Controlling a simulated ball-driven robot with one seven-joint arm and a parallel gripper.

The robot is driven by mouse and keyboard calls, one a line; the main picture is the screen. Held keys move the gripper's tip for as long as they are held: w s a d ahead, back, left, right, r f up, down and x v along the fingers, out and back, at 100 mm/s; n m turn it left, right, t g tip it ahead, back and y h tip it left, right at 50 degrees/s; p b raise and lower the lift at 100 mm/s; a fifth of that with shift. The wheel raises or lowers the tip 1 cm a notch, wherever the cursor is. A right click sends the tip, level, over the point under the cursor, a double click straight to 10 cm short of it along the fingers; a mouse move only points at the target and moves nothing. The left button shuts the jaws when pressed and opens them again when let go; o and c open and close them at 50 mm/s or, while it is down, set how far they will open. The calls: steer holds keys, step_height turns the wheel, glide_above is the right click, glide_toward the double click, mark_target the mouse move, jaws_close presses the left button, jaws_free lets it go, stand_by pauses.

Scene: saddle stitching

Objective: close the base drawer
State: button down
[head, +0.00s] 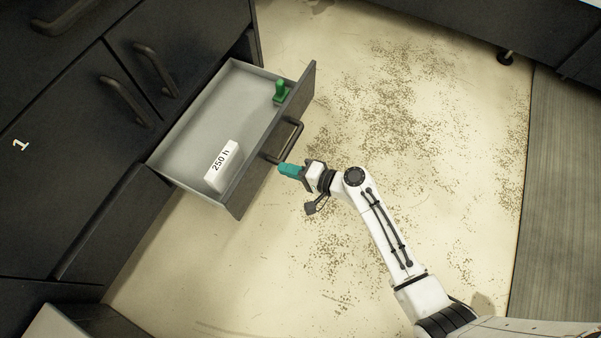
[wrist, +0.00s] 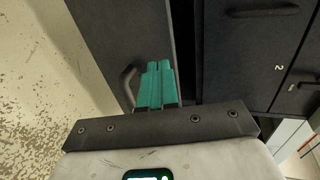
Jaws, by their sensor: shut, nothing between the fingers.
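The base drawer (head: 193,116) is pulled out of the dark cabinet in the head view, its grey tray open to view. A dark bar handle (head: 289,141) is on its dark front panel (head: 267,138). My gripper (head: 281,168) has teal fingers, which are shut and empty. They are at the near end of the handle, close to the drawer front; I cannot tell whether they touch it. In the wrist view the teal fingers (wrist: 159,68) point at the drawer front (wrist: 125,40), with the handle (wrist: 128,82) just left of them.
In the drawer are a white block marked "250 h" (head: 221,166) and a green object (head: 280,92). Dark cabinets with handles stand at the left and back. The speckled floor (head: 420,130) right of the drawer is clear. A wooden surface (head: 560,200) is at the right.

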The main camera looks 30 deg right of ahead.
mark_target(256, 158)
steer(key=x, duration=0.4)
steer(key=b+x, duration=0.1)
steer(key=shift+w+a+r, duration=0.2)
steer(key=shift+w+a, duration=0.1)
steer(key=shift+w, duration=0.05)
steer(key=shift+w+a, duration=0.45)
steer(key=shift+w, duration=0.1)
